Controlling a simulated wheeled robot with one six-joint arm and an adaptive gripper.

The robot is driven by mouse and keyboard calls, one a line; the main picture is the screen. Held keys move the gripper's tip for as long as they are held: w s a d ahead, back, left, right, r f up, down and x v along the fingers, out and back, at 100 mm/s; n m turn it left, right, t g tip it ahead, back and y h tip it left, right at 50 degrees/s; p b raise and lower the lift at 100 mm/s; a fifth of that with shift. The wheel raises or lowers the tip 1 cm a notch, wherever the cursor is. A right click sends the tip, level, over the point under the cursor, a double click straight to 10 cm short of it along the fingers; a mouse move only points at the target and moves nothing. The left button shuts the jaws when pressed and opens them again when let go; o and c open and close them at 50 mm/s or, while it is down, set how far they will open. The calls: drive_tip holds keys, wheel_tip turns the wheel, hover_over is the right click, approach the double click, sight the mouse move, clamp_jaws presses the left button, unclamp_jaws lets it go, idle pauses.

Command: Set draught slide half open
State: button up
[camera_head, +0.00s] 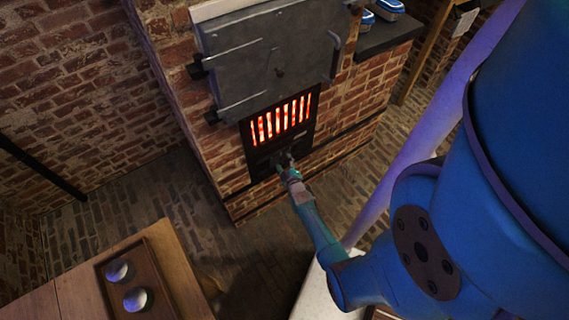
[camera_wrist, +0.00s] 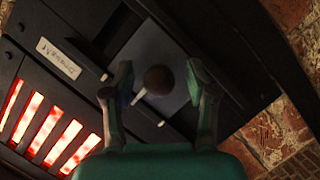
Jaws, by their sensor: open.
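The draught slide (camera_wrist: 150,52) is a grey plate in the dark furnace front in the wrist view. It carries a round brown knob (camera_wrist: 158,80) and a small white pointer (camera_wrist: 139,97). A pale label (camera_wrist: 59,58) with writing is fixed beside it. My gripper (camera_wrist: 159,74) is open, with one finger on each side of the knob. Gaps show between the fingers and the knob. In the head view my gripper (camera_head: 284,160) is at the furnace front, just below the glowing grate (camera_head: 281,119), and hides most of the slide.
A heavy grey metal door (camera_head: 270,58) is above the grate on the brick furnace (camera_head: 222,150). A dark ledge (camera_head: 388,38) with blue-and-white items is at the upper right. A wooden table (camera_head: 75,285) with a tray (camera_head: 152,268) holding two round items stands at the lower left.

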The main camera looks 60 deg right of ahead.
drive_tip(key=v, duration=1.2)
idle(0.6)
drive_tip(key=s+a+r+t+y, duration=0.1)
drive_tip(key=s+a+r, duration=0.15)
drive_tip(key=a, duration=0.45)
drive_tip(key=s+a+r+t+y, duration=0.1)
drive_tip(key=s+a+r+y, duration=0.1)
drive_tip(key=a+r, duration=0.35)
drive_tip(key=s+a+r+t+y, duration=0.1)
drive_tip(key=s+a+r, duration=0.1)
drive_tip(key=a, duration=0.6)
drive_tip(key=s+a+r+y, duration=0.2)
drive_tip(key=s+a+r, duration=0.1)
drive_tip(key=r, duration=0.5)
drive_tip(key=s+a+r+t+y, duration=0.1)
drive_tip(key=s+a+r+y, duration=0.1)
drive_tip(key=r, duration=0.6)
drive_tip(key=s+a+r+y, duration=0.3)
drive_tip(key=a+r, duration=0.3)
drive_tip(key=r, duration=0.2)
drive_tip(key=shift+s+a+t, duration=0.35)
drive_tip(key=shift+s+t, duration=0.05)
drive_tip(key=shift+s, duration=0.45)
